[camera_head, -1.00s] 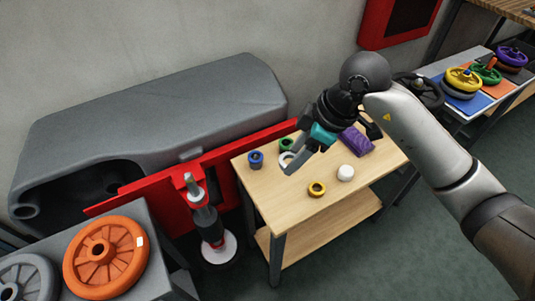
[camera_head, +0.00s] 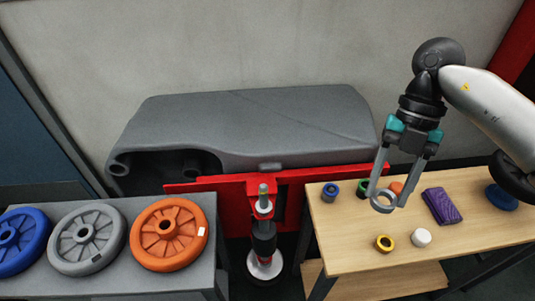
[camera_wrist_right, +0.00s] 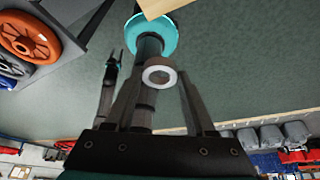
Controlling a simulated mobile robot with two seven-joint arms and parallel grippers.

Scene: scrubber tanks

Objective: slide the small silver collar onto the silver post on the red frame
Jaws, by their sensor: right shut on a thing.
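The small silver collar (camera_head: 383,201) is a short pale ring. My right gripper (camera_head: 385,194) is shut on it, with the fingers pointing down, above the left part of the wooden table. The collar also shows between the fingertips in the right wrist view (camera_wrist_right: 159,76). The silver post (camera_head: 263,195) stands upright on the red frame (camera_head: 235,205), left of the collar and clearly apart from it. Its top is bare. My left gripper (camera_wrist_right: 115,58) seems to show as a small dark pronged shape in the right wrist view; its opening is unclear.
The wooden table (camera_head: 345,255) carries blue, green, orange and yellow rings, a white piece, a purple block and a blue disc. A grey table (camera_head: 120,285) at left holds large wheels. A grey tank (camera_head: 250,125) stands behind the frame. Air between collar and post looks clear.

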